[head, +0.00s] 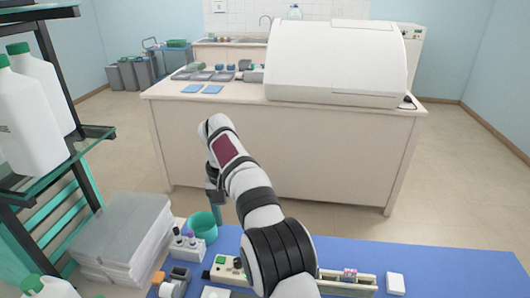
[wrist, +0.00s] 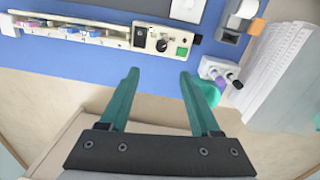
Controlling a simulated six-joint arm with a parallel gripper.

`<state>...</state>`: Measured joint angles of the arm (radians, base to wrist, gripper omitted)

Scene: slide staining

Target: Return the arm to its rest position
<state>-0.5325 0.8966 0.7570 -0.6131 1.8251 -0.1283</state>
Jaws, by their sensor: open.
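My gripper (wrist: 158,75) shows in the wrist view with its two teal fingers spread apart and nothing between them. In the head view my arm reaches forward over the blue mat (head: 440,262), and my gripper (head: 216,212) points down near the mat's far edge, partly hidden by my arm. In the wrist view the cup (wrist: 212,93) is partly hidden behind the right finger. The staining strip (head: 345,281) lies on the mat, partly covered by my arm; its control panel (wrist: 165,41) faces the wrist camera.
A small rack with capped bottles (head: 187,248) stands beside the cup. Stacked white packs (head: 120,235) and a shelf with large bottles (head: 30,110) are at the left. A counter with a big white machine (head: 335,60) stands beyond open floor. The mat's right side is mostly clear.

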